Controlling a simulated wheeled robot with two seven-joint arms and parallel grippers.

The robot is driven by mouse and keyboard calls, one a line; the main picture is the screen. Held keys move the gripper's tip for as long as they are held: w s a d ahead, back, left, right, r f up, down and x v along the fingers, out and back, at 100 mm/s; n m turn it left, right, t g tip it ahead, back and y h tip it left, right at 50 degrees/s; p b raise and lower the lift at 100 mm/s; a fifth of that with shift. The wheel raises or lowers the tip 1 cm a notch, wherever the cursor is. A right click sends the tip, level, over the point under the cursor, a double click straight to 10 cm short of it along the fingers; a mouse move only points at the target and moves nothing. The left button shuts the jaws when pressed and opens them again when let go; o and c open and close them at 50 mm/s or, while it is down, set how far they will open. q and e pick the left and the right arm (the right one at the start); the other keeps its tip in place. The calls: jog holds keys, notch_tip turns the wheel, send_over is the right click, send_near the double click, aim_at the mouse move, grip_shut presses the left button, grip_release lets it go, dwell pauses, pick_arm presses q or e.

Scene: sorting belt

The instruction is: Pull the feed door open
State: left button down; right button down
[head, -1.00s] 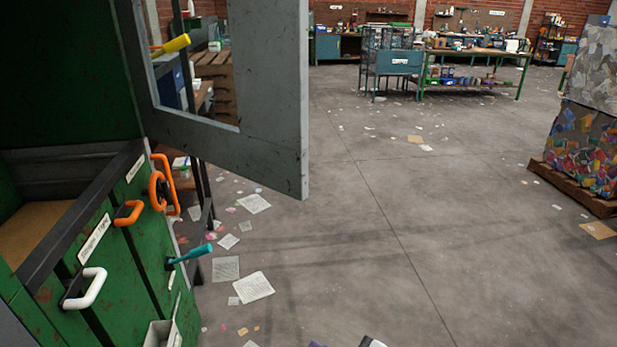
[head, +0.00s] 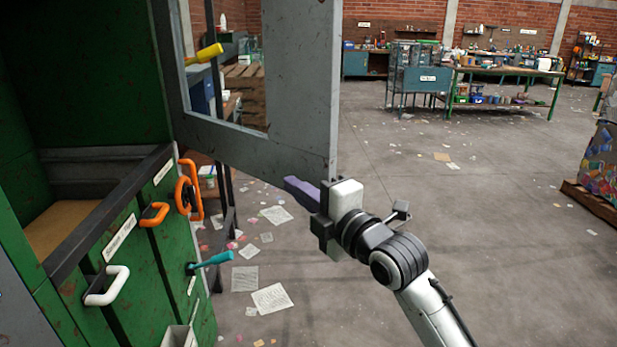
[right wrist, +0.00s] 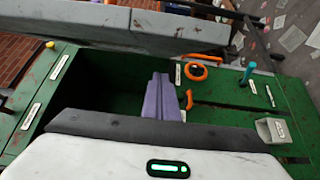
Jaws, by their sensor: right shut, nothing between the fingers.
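The feed door, a grey framed panel with a window (head: 300,90), stands swung out from the green machine (head: 90,60) in the head view. A dark opening shows to its left. My right gripper (head: 290,182) is shut and empty, its purple fingers pointing left at the door's lower right corner. I cannot tell whether they touch the door. In the right wrist view, the shut purple fingers (right wrist: 160,85) appear over the machine's dark opening, below a long grey panel (right wrist: 170,22). My left gripper is out of view.
The machine front carries a white handle (head: 108,287), an orange handle (head: 155,213), an orange wheel (head: 188,190) and a teal lever (head: 212,260). Papers litter the floor; the floor to the right is largely clear.

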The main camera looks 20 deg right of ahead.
aim_at(309, 180)
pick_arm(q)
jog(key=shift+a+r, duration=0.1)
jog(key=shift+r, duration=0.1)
pick_arm(e)
jog(key=shift+w+d, duration=1.45)
jog(key=shift+d, duration=0.15)
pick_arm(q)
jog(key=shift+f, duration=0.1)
pick_arm(e)
jog(key=shift+f, duration=0.1)
